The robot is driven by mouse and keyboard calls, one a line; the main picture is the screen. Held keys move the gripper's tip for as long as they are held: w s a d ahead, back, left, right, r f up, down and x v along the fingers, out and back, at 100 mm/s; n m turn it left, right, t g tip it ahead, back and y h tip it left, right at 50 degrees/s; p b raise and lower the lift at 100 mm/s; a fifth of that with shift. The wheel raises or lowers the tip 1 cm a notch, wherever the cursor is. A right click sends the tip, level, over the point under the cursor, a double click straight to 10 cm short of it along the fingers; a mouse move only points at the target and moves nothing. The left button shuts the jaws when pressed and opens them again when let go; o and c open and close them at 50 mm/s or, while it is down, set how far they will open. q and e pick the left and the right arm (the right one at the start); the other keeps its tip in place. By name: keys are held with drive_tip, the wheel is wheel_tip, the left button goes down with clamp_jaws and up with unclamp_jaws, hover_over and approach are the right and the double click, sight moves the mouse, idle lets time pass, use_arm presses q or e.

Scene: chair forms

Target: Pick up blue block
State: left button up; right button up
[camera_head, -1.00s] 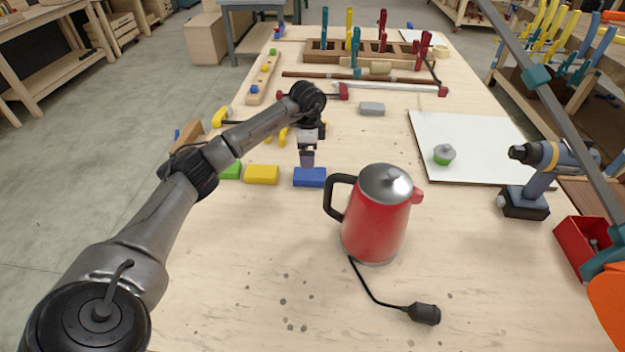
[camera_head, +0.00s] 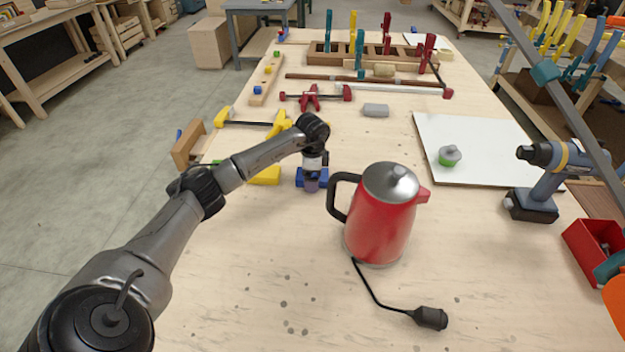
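The blue block (camera_head: 301,179) lies on the wooden table, left of the red kettle. My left gripper (camera_head: 312,185) points down right at the block and covers its middle; blue shows on both sides of it. I cannot tell whether the fingers are around the block or just above it, nor whether they are open. My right gripper is not in view.
A yellow block (camera_head: 265,176) lies just left of the blue one, partly behind my arm. The red kettle (camera_head: 380,220) with its black handle stands close on the right. A white board (camera_head: 480,140) and a drill (camera_head: 543,175) are farther right. The front table is mostly clear.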

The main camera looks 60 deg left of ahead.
use_arm(q)
drive_tip(key=shift+f, duration=0.1)
drive_tip(key=shift+c, duration=0.3)
drive_tip(key=c, duration=1)
